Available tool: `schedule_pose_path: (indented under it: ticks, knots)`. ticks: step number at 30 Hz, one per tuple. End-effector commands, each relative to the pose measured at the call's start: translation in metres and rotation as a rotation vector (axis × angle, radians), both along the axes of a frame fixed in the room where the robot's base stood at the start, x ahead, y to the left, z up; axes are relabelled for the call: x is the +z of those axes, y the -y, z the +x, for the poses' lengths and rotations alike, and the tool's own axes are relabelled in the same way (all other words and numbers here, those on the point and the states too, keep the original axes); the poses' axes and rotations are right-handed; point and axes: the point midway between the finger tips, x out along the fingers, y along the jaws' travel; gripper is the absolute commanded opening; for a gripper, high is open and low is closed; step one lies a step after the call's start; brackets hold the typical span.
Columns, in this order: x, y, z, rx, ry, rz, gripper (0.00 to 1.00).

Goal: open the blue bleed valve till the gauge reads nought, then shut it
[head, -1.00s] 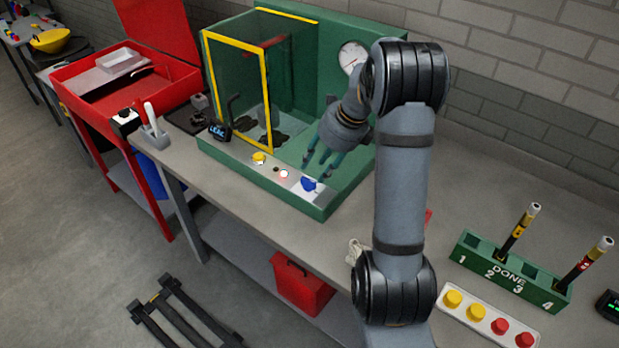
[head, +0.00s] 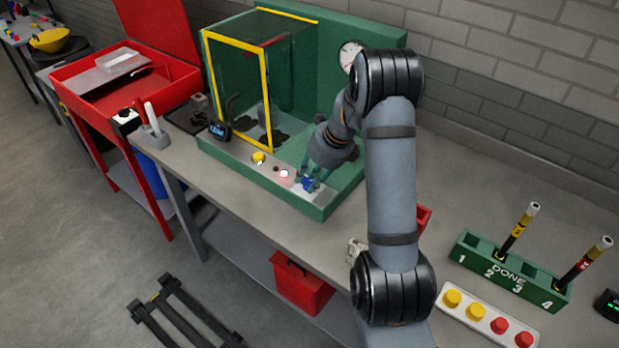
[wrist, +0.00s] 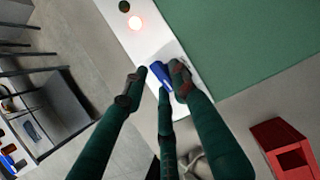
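The blue bleed valve (head: 308,184) is on the pale front strip of the green test rig. In the wrist view the blue handle (wrist: 160,76) lies at a slant between my fingers. My gripper (head: 312,176) is low over the valve, its fingers spread on either side of the handle. In the wrist view my gripper (wrist: 157,84) looks open. The right fingertip is close against the handle, but I cannot tell whether it touches. The round white gauge (head: 350,55) is on the rig's back wall, partly behind my arm. Its reading is too small to tell.
A glowing light (head: 284,174), a yellow button (head: 258,158) and a small display (head: 218,130) are left of the valve. The yellow-framed guard (head: 270,100) stands behind them. A green DONE rack (head: 510,272) with two rods is at the right.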

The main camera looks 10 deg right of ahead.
Motion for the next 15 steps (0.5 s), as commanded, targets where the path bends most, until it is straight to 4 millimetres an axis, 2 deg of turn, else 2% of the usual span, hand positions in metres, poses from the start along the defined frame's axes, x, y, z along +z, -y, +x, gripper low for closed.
schedule_pose_path:
  ticks: [12, 15]
  knots:
    - [0.0002, 0.0, 0.0, 0.0, 0.0, 0.0, 0.01]
    - [0.0002, 0.0, 0.0, 0.0, 0.0, 0.0, 0.0]
